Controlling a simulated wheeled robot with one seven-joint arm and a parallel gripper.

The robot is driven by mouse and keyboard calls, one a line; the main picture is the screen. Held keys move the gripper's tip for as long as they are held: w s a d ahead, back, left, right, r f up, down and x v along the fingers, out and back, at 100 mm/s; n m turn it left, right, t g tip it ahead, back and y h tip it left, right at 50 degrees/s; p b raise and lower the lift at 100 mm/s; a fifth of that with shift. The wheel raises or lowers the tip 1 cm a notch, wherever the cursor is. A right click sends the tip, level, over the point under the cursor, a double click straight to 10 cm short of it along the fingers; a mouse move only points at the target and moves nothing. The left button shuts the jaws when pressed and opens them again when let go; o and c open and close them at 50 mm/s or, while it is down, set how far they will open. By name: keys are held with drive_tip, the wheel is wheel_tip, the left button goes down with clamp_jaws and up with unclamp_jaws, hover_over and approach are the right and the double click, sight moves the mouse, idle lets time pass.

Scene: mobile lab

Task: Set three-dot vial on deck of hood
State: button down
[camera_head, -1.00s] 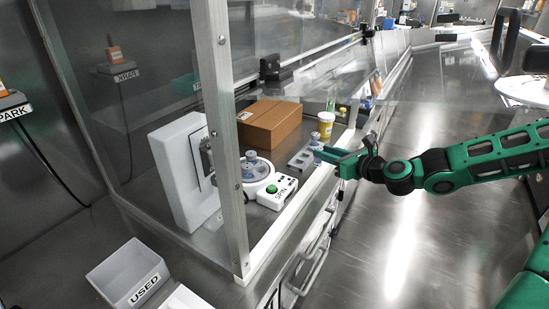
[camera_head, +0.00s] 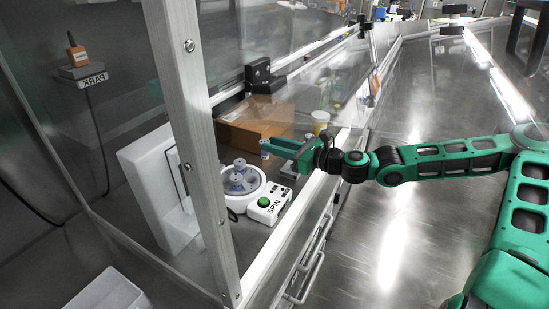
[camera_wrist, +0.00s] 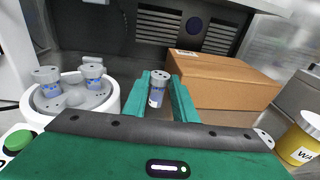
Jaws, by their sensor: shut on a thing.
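My gripper (camera_head: 284,147) reaches in past the hood's front edge, and it is shut on a vial (camera_wrist: 157,92). In the wrist view, the vial is upright between the two green fingers (camera_wrist: 158,100), with a grey dotted cap and a blue-and-white label; I cannot count its dots surely. In the head view the vial (camera_head: 265,147) shows at the fingertips, in front of the cardboard box. It appears held above the hood's steel deck (camera_head: 251,238). Two other capped vials (camera_wrist: 47,82) (camera_wrist: 93,77) stand in the white spinner (camera_wrist: 72,104).
The spinner's box with a green button (camera_head: 268,204) is left of my gripper. The cardboard box (camera_head: 250,124) is behind it. A yellow jar (camera_wrist: 300,142) stands to the right. A clear hood panel and metal post (camera_head: 187,120) stand at the left.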

sight(268, 154)
drive_tip(key=shift+d+f, duration=0.1)
drive_tip(key=shift+f, duration=2.05)
drive_tip(key=shift+f, duration=0.1)
drive_tip(key=c, duration=1.4)
unclamp_jaws()
drive_tip(key=v, duration=1.2)
drive_tip(key=shift+s, duration=0.1)
